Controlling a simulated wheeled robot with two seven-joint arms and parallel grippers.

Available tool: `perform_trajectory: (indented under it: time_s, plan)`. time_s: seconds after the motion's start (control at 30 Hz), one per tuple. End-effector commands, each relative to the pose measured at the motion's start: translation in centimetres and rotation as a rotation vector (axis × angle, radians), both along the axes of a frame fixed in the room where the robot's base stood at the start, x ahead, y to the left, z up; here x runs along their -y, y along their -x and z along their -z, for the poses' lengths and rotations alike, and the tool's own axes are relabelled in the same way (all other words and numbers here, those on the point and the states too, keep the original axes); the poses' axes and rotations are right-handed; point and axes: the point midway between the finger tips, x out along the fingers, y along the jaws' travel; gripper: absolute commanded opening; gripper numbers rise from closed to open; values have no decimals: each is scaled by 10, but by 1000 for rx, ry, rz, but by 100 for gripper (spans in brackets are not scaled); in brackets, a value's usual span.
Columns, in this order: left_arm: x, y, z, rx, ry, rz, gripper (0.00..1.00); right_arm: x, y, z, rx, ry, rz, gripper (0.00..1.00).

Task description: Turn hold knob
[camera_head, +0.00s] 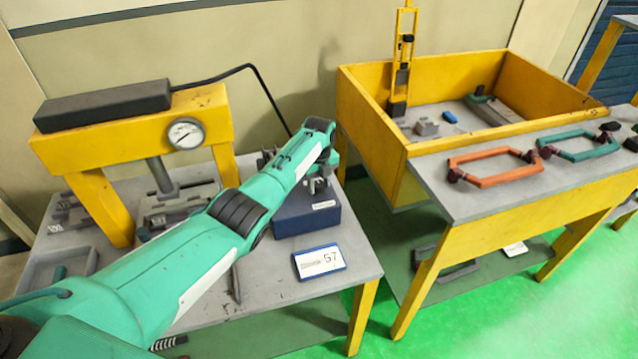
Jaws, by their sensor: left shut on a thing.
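My left arm reaches in from the lower left across the grey table, and my left gripper (318,186) points down over the top of a dark blue box (305,220). The gripper is shut on a small part at the top of this box, which I take to be the hold knob. The knob is mostly hidden by the fingers and the arm, so its angle cannot be seen. The box has a small white label on its front. My right gripper is not in view.
A yellow press with a round gauge (186,133) stands at the left of the table. A card marked 57 (319,261) lies near the front edge. A yellow bin (440,75) and a bench with orange (495,165) and green frames (578,145) stand at the right.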

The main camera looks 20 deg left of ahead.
Motion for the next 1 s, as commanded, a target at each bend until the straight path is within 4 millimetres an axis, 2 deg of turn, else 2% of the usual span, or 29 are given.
perform_trajectory:
  time_s: [0.13,0.17,0.23,0.27,0.53,0.67,0.83,1.0]
  plan:
    - [1,-1,-2,4,1,2,16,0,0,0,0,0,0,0]
    - [1,-1,-1,4,1,2,44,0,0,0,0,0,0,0]
    - [1,-1,-1,3,0,2,58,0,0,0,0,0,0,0]
    - [0,-1,-1,3,0,2,60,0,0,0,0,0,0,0]
    - [0,0,-1,1,0,0,60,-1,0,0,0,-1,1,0]
    - [0,-1,-7,3,0,0,60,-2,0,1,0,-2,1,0]
    - [-1,-1,-31,6,0,1,60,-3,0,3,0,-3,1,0]
    - [0,-2,-70,7,-2,1,60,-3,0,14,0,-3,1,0]
